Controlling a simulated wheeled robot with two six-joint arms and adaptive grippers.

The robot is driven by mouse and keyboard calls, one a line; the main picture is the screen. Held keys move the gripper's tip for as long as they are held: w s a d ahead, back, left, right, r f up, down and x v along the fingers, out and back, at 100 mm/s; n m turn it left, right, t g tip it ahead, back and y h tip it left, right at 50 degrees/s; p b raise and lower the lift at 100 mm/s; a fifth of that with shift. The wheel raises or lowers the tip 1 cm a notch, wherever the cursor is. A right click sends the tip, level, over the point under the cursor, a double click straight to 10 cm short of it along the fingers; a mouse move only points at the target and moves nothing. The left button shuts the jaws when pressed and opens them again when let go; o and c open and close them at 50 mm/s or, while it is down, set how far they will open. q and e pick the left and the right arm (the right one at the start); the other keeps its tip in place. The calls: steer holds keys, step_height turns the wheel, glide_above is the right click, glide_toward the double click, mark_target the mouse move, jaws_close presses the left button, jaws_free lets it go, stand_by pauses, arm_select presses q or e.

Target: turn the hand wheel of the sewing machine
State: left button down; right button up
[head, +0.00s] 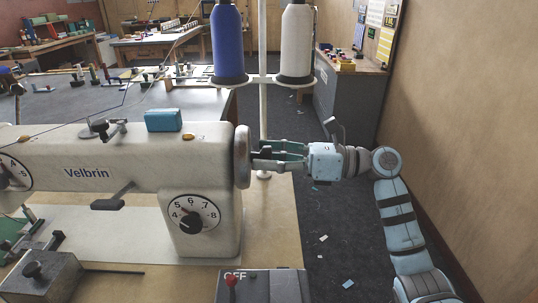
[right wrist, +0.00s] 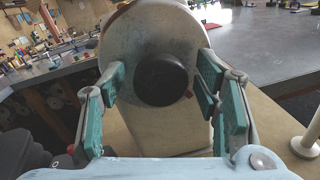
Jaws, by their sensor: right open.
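The sewing machine (head: 110,160) is a long cream body marked Velbrin. Its grey hand wheel (head: 242,157) is on the right end and faces my right gripper (head: 262,156). In the right wrist view, the hand wheel (right wrist: 128,50) is a round grey disc with a black hub (right wrist: 161,79) and a small red mark beside the hub. My right gripper (right wrist: 160,82) is open, its green-padded fingers on either side of the hub, near the disc's left and right edges. I cannot tell whether they touch the wheel. My left gripper is not in view.
Blue (head: 228,45) and white (head: 296,45) thread cones stand on a post behind the wheel. A switch box (head: 265,287) with a red lever sits in front. A wooden wall (head: 450,130) rises at the right. Open floor (head: 335,220) lies beside the table.

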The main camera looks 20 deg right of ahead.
steer(key=c, duration=1.1)
steer(key=shift+r+m+p, duration=0.15)
steer(key=shift+m+p, duration=0.35)
steer(key=shift+p, duration=0.15)
steer(key=shift+c, duration=0.2)
steer(key=m+p, duration=0.2)
steer(key=p, duration=0.1)
steer(key=m+p, duration=0.2)
steer(key=p, duration=0.1)
steer(key=shift+r+m+g+h, duration=0.1)
steer(key=shift+m+g+h, duration=0.2)
steer(key=shift+m, duration=0.1)
steer(key=shift+f+m+p, duration=0.2)
steer(key=shift+m+p, duration=1)
steer(key=shift+p, duration=0.25)
steer(key=o, duration=1.1)
steer(key=shift+o, duration=0.2)
